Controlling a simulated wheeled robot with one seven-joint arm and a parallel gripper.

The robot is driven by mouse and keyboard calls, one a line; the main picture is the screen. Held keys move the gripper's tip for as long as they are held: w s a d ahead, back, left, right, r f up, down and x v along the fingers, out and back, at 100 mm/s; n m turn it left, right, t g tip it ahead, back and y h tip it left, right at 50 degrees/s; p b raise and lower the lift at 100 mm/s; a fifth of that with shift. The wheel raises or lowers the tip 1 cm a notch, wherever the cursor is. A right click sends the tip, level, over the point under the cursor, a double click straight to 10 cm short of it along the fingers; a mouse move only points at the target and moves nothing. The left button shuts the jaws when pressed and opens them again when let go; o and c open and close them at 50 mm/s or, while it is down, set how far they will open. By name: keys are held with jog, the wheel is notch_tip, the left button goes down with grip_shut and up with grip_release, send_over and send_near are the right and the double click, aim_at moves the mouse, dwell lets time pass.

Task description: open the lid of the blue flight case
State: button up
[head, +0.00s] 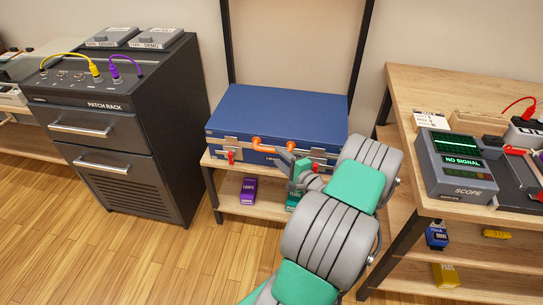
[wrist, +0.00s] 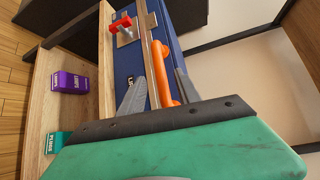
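The blue flight case (head: 280,112) lies flat on a wooden shelf unit with its lid down. An orange handle (head: 273,144) sits on its front, between a left red latch (head: 231,157) and a right red latch (head: 316,168). My gripper (head: 287,153) is at the right end of the handle. In the wrist view the open fingers (wrist: 160,84) lie on either side of the orange handle (wrist: 158,65); I cannot tell whether they touch it. One red latch (wrist: 121,23) shows there too. My arm partly covers the case's front right corner.
A black patch rack (head: 110,125) stands left of the case. A wooden bench (head: 410,95) with a scope (head: 455,165) stands to the right. A purple box (head: 249,190) and a green box (head: 293,201) sit on the shelf below. Wooden floor is clear at front left.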

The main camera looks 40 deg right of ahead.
aim_at(273, 152)
jog(key=w, duration=0.5)
jog(key=shift+w+d+f, duration=0.3)
jog(key=shift+w+f, duration=0.05)
grip_shut()
dwell(1.0)
